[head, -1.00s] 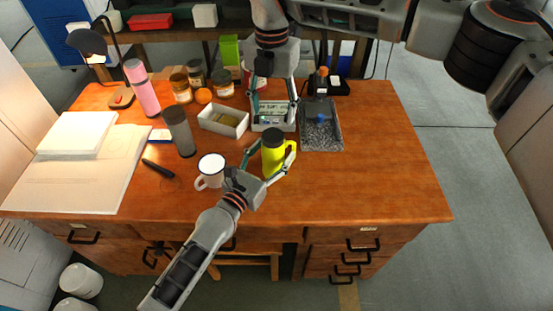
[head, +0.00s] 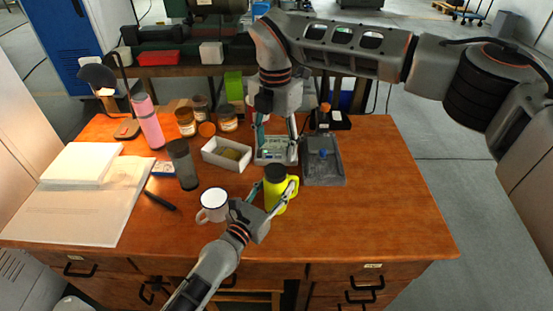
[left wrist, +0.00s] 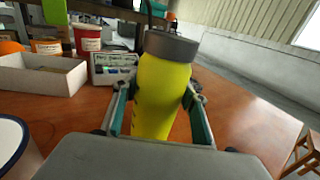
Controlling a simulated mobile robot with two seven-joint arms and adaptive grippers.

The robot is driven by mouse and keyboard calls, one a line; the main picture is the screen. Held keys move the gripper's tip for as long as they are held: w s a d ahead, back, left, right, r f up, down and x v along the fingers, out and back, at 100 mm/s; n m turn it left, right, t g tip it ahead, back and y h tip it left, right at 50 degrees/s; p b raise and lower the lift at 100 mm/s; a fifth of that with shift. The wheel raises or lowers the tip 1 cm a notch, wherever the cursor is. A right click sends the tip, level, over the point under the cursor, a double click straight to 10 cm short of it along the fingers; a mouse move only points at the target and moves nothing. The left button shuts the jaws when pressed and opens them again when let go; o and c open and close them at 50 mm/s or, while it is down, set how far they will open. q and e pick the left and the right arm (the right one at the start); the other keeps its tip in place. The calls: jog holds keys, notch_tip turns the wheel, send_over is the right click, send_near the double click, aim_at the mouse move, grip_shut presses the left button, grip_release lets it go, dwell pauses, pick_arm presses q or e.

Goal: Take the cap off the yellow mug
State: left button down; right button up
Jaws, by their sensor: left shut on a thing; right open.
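The yellow mug (head: 277,200) stands upright near the middle front of the wooden table, its handle to the right. A dark grey cap (head: 276,172) sits on its top; the mug (left wrist: 160,95) and cap (left wrist: 171,46) also fill the middle of the left wrist view. My left gripper (head: 270,193) is shut on the mug's yellow body, fingers on both sides below the cap.
A white mug (head: 213,206) stands close left of my left gripper. A grey bottle (head: 183,165), pink bottle (head: 147,122) and open white box (head: 210,156) stand farther left and back. A grey tray (head: 325,174) lies right of the tray under my right gripper. The table's right side is clear.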

aim_at(275, 170)
jog(key=m, duration=1)
jog(key=shift+m, duration=0.4)
jog(key=m, duration=0.4)
jog(key=shift+m, duration=0.4)
jog(key=shift+f, duration=4)
